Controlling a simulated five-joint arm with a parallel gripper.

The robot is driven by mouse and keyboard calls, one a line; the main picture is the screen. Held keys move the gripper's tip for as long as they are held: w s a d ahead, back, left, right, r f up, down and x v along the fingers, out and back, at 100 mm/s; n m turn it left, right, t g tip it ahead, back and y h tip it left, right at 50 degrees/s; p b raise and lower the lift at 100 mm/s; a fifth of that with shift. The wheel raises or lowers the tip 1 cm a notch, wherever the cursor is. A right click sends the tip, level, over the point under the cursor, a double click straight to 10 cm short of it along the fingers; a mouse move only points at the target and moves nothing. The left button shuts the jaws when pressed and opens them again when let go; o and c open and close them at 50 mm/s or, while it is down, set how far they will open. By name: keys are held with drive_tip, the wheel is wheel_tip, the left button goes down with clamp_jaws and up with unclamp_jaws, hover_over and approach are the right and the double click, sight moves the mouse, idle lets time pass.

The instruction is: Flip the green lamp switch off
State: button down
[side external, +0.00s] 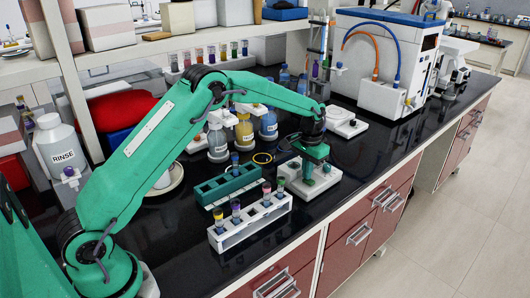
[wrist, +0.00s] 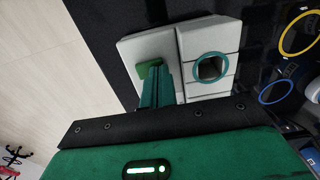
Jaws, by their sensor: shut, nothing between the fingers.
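A white device (wrist: 143,48) stands on the black bench in the wrist view; it also shows in the side external view (side external: 325,182). A small green switch (wrist: 147,70) is on its pale top plate. My gripper (wrist: 162,70) is shut and empty, its green fingers pointing down at the device. The fingertips are right beside the green switch and overlap its edge in the wrist view; I cannot tell whether they touch. In the side external view my gripper (side external: 309,172) is low over the device and hides part of its top.
A teal ring (wrist: 210,66) sits on the device beside the fingers. A white tube rack (side external: 250,222) and a green rack (side external: 228,184) stand left of it. Labelled bottles (side external: 244,132) stand behind. A similar white unit (side external: 346,125) is farther back. The bench's front edge is close.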

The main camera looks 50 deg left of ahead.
sight(310, 180)
drive_tip(key=shift+d+f, duration=0.15)
drive_tip(key=shift+d+r, duration=0.2)
drive_tip(key=shift+d, duration=0.45)
drive_tip(key=shift+r, duration=0.2)
idle(0.3)
wheel_tip(310, 180, up, 14)
drive_tip(key=shift+f, duration=0.15)
idle(0.6)
drive_tip(key=shift+s, duration=0.1)
